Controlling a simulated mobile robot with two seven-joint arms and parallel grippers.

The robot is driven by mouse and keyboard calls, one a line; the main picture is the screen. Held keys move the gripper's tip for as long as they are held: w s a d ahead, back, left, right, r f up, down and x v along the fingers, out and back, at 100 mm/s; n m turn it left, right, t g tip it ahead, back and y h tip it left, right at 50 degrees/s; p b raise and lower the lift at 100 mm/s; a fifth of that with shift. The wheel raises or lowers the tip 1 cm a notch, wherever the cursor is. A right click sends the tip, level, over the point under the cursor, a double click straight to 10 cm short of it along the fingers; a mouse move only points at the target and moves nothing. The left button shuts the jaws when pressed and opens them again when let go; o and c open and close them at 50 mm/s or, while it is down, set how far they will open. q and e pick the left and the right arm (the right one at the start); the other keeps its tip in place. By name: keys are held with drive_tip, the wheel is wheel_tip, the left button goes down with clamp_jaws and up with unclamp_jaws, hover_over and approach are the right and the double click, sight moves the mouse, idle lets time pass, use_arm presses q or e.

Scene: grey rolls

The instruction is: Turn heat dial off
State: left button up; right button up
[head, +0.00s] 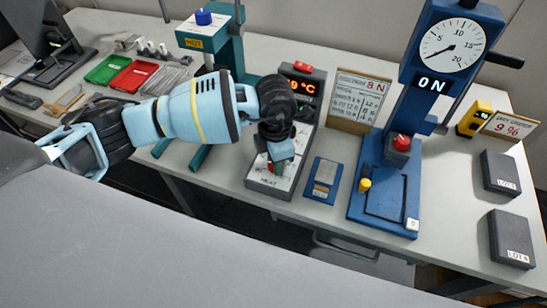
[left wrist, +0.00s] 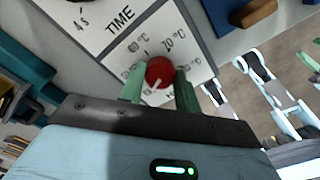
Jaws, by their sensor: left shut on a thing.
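The heat dial (left wrist: 159,71) is a round red knob with a white pointer, on a white panel with printed temperature marks. In the left wrist view its pointer is towards the lower left; the mark there is partly hidden. My left gripper (left wrist: 160,78) has its two green fingers on either side of the knob, shut on it. In the head view the left gripper (head: 275,167) reaches down over the front of the grey control box (head: 262,183), covering most of the dial. The box has a red-lit display (head: 302,86) at its back. My right gripper is in neither view.
A teal press (head: 210,38), green tray (head: 106,69) and red tray (head: 134,76) are to the left. Two dark boxes (head: 500,172) sit far right.

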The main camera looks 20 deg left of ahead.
use_arm(q)
drive_tip(key=shift+r+n, duration=0.15)
drive_tip(key=shift+n, duration=0.45)
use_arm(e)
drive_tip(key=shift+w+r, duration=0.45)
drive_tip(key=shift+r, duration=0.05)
use_arm(q)
drive_tip(key=o, duration=1)
drive_tip(key=shift+c, duration=0.2)
wheel_tip(320, 180, up, 8)
drive_tip(key=shift+f+p, duration=0.15)
drive_tip(key=shift+p, duration=0.15)
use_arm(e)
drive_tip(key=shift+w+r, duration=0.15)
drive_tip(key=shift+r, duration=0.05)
